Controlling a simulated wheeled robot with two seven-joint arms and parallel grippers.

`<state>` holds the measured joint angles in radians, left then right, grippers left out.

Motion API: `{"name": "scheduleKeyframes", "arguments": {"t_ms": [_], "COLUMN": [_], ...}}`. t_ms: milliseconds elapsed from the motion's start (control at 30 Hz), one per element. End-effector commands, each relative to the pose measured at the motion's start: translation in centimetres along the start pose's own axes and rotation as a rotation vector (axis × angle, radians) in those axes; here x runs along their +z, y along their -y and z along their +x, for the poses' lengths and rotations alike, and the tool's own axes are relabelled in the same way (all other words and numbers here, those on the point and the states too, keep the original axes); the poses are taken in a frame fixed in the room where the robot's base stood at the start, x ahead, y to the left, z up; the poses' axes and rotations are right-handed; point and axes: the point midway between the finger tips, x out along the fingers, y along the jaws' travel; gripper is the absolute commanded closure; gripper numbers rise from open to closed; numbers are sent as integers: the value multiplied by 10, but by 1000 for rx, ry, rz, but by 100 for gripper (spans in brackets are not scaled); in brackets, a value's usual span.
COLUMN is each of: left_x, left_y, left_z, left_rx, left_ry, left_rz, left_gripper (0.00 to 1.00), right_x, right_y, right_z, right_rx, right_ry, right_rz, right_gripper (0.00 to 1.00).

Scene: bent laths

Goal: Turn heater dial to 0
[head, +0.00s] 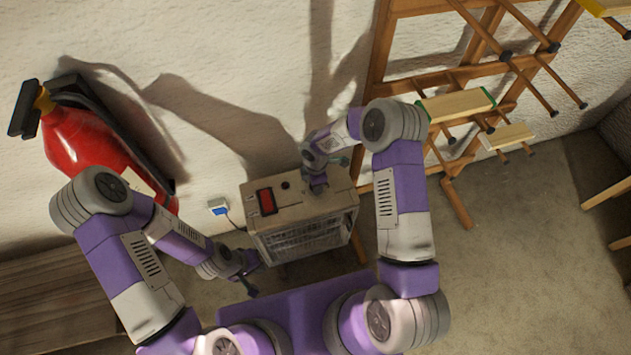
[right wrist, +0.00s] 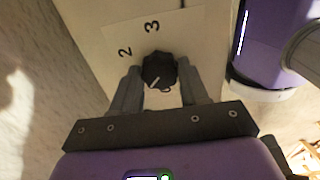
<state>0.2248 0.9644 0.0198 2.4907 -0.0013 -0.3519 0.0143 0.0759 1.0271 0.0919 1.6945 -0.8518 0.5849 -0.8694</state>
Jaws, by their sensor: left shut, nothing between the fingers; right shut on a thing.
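The heater (head: 300,215) is a beige box with a grille on its front, standing on the floor by the wall. Its black dial (right wrist: 158,68) shows in the right wrist view on a pale plate with the numbers 2 and 3. A white mark on the dial points down and slightly left, away from the 3; another printed mark below is partly hidden. My right gripper (right wrist: 160,90) has one finger on each side of the dial and is shut on it. In the head view my right arm hides the dial. My left gripper (head: 250,277) is shut and empty, low beside the heater's left side.
A red switch (head: 266,201) is on the heater's top. A wall socket (head: 218,207) with a cord is left of it. A red fire extinguisher (head: 85,145) hangs on the wall at left. A wooden rack (head: 380,50) stands at right.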

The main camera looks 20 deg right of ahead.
Motion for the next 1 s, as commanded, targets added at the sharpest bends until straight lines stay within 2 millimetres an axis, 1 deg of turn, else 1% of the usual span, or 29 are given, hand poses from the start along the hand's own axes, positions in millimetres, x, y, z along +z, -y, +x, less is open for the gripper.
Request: {"name": "scheduleKeyframes", "arguments": {"t_ms": [400, 600, 800, 1000], "left_x": [0, 0, 1, 1], "left_y": [-3, -4, -5, -6], "left_z": [-8, -11, -14, -15], "left_rx": [0, 0, 0, 0], "left_ry": [0, 0, 0, 0], "left_rz": [0, 0, 0, 0], "left_gripper": [100, 100, 100, 100], "right_x": [0, 0, 0, 1], "right_y": [0, 0, 0, 0], "right_z": [-1, -1, 0, 0], "right_rx": [0, -1, -1, 0], "right_ry": [0, 0, 0, 1], "right_rz": [-393, -560, -687, -766], "right_gripper": [86, 86, 86, 86]}}
